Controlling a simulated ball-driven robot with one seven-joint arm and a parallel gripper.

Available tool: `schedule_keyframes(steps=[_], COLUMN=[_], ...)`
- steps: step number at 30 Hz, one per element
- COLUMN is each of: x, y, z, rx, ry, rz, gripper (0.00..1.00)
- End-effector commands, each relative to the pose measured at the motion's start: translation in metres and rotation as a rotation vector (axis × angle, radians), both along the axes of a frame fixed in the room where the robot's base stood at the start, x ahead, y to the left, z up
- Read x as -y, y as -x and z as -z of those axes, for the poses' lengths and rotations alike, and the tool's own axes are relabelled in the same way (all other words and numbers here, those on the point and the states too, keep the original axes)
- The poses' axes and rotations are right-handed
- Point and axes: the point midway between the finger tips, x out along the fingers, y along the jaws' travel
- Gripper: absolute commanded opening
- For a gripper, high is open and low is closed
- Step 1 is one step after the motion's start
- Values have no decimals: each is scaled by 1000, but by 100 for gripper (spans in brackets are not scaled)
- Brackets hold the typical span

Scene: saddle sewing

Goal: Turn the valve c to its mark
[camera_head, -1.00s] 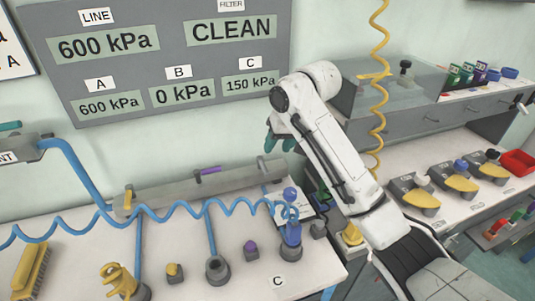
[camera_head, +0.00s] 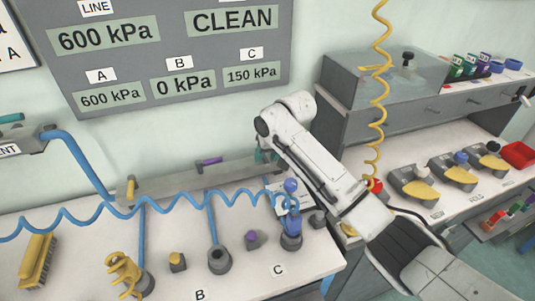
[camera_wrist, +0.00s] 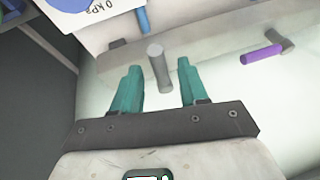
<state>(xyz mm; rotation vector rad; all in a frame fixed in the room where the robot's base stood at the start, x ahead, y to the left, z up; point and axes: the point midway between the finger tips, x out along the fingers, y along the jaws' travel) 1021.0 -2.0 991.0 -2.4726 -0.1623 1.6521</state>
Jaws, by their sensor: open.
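Valve c is the grey lever (camera_wrist: 158,68) at the end of the grey manifold (camera_head: 165,184). In the wrist view the lever stands between my gripper's two teal fingers, with gaps on both sides. My gripper (camera_wrist: 158,64) is open and holds nothing. In the head view my gripper (camera_head: 264,154) is at the right end of the manifold, and it and my arm largely hide valve c. The C readout (camera_head: 252,74) shows 150 kPa. I cannot make out the valve's mark.
A purple lever (camera_wrist: 262,55) and a yellow lever (camera_head: 131,188) sit farther along the manifold. A coiled blue hose (camera_head: 165,208) runs in front of it to a blue fitting (camera_head: 291,226) near label C. A coiled yellow hose (camera_head: 378,95) hangs right of my arm.

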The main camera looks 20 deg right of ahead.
Motion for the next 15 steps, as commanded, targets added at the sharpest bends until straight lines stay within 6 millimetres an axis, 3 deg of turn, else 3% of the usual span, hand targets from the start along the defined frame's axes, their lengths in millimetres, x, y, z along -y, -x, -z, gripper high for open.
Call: schedule_keyframes(steps=[5, 15], x=[0, 0], y=[0, 0], z=[0, 0], rx=[0, 0], ry=[0, 0], rz=[0, 0], gripper=[42, 10])
